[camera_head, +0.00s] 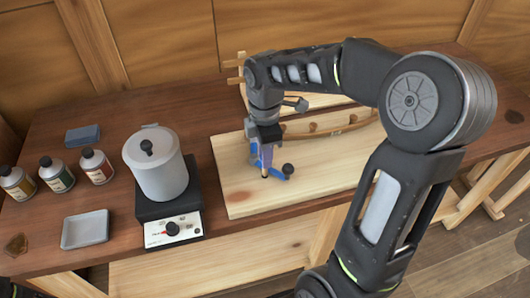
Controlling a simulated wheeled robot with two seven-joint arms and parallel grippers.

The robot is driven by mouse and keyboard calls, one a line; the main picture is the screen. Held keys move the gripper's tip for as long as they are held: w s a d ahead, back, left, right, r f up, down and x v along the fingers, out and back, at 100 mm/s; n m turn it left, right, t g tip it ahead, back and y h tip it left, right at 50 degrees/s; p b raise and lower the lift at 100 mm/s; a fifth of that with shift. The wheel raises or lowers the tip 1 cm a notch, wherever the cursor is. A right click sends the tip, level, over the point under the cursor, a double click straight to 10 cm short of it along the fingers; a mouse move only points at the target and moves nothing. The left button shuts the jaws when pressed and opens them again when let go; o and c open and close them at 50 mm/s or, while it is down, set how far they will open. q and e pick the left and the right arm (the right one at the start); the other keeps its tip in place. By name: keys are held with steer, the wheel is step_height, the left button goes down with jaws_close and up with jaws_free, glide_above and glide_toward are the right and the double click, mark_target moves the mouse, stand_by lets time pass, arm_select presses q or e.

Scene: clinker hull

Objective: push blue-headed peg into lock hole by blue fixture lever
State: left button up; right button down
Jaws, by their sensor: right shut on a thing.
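My right gripper (265,148) points down over the pale wooden board (240,195), shut on the blue-headed peg (265,172). Only the lower part of the peg shows clearly, upright and light brown below the jaws. The blue fixture lever (278,173) lies right beside the peg's lower end, with a dark round knob (288,169) at its right. The lock hole is hidden by the gripper and peg, so I cannot tell whether the tip is in it. My left gripper is not in view.
A curved wooden strip (330,127) lies at the back of the board. Left of the board stand a white lidded pot (157,168) on a dark heater (172,232), several bottles (56,174), a grey tray (85,230) and a blue block (83,134).

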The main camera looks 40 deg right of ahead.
steer(key=shift+f+b, duration=0.65)
steer(key=shift+f, duration=0.4)
stand_by(0.4)
steer(key=c, duration=1.2)
jaws_free()
steer(key=shift+o, duration=0.2)
steer(key=shift+r, duration=0.2)
step_height(320, 180, up, 8)
steer(key=p, duration=0.6)
steer(key=shift+f+p, duration=0.1)
steer(key=shift+p, duration=0.2)
